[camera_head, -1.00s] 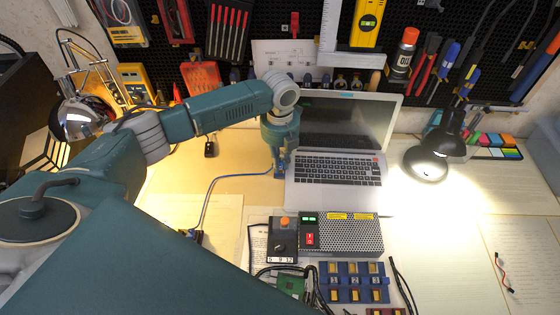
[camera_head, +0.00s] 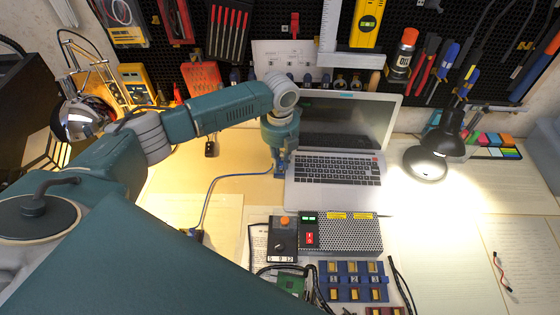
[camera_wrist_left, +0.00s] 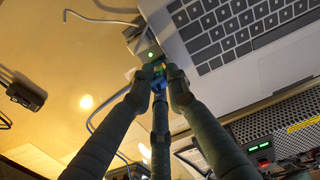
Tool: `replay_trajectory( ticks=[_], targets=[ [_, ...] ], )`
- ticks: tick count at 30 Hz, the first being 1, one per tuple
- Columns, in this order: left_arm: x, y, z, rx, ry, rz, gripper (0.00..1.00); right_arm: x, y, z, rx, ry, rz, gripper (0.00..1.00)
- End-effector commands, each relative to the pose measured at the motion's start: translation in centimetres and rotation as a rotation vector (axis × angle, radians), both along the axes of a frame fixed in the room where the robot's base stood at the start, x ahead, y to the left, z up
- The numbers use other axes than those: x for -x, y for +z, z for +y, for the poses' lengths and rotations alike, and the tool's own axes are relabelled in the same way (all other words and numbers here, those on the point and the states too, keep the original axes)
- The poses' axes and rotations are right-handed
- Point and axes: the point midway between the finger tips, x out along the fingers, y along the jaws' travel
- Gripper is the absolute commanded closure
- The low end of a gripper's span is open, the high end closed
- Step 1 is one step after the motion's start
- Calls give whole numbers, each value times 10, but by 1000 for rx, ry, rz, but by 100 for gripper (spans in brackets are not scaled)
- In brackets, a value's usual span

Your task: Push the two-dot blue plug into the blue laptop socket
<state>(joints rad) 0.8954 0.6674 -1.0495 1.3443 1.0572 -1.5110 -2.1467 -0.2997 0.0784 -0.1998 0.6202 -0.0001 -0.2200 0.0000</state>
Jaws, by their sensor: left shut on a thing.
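The open laptop (camera_head: 333,168) stands at the middle of the bench. My left gripper (camera_head: 279,168) points down beside its left edge. In the left wrist view my left gripper (camera_wrist_left: 157,78) is shut on the small blue plug (camera_wrist_left: 158,86), which shows between the fingertips. The plug is up against a small grey socket block (camera_wrist_left: 146,46) at the laptop's edge, where a green light glows. The fingers hide the joint and any dots, so I cannot tell how deep the plug sits. A blue cable (camera_head: 207,196) runs from the plug to the left. My right gripper is not in view.
A grey power box (camera_head: 345,234), a switch box (camera_head: 283,240) and a blue panel of modules (camera_head: 352,281) lie in front of the laptop. A lit desk lamp (camera_head: 440,150) stands at the right. Tools hang on the pegboard behind.

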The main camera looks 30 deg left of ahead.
Motion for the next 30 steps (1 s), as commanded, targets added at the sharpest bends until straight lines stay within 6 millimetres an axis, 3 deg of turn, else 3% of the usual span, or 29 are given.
replay_trajectory(
  ticks=[17, 18, 21, 30],
  targets=[
    [0, -16, 0, 0, 0, 0, 97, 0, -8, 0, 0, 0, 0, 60],
    [0, -15, 0, 0, 0, -1, 79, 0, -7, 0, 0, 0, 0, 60],
    [0, -15, 0, 0, 0, 0, 63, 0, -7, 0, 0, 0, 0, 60],
    [0, -14, 0, 0, 0, 1, 63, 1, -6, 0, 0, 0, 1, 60]
  ],
)
